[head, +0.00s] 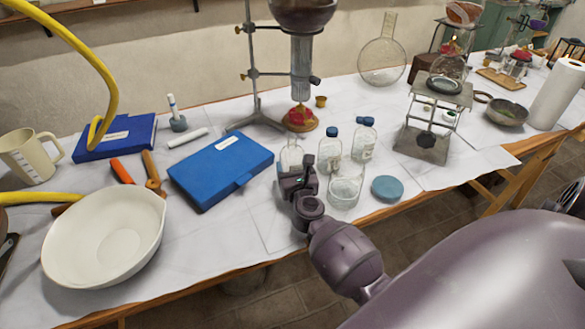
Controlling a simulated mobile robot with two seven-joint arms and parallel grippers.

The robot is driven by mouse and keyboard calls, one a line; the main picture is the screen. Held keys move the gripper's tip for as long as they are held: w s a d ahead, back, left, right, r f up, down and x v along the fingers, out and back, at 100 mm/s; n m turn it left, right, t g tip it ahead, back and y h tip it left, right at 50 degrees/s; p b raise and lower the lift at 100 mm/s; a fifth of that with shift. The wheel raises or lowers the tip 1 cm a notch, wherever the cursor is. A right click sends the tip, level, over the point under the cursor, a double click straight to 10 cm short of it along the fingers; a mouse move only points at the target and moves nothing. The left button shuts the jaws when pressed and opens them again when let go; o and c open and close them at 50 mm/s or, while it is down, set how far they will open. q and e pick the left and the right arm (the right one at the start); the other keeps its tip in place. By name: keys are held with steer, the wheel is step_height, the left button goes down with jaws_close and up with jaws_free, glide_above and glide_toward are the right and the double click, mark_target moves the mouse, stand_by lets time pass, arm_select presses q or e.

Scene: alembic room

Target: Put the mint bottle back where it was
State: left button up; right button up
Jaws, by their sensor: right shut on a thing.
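My right gripper (297,180) reaches over the table from the lower right and is shut at a clear glass bottle (291,155). The gripper hides the lower part of this bottle, and I see no blue cap on it. Two clear bottles with blue caps stand to the right, one nearer (330,152) and one further back (363,143). I cannot tell by colour or label which one is the mint bottle. My left gripper is not in view.
A clear glass beaker (345,188) stands just right of the gripper, with a blue-green disc (387,188) beside it. A blue case (221,168) and a white bowl (104,236) lie left. A metal stand (250,70) rises behind. Bare cloth shows in front of the case.

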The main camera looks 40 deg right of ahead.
steer(key=shift+f, duration=0.2)
steer(key=o, duration=1.3)
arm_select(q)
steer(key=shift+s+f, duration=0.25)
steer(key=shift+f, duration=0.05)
arm_select(e)
steer(key=shift+r, duration=0.2)
steer(key=shift+s+a, duration=0.1)
steer(key=shift+s, duration=0.15)
steer(key=v, duration=1)
steer(key=shift+s+a, duration=0.15)
steer(key=shift+s, duration=0.2)
steer(key=shift+s+a, duration=0.15)
steer(key=shift+s, duration=0.15)
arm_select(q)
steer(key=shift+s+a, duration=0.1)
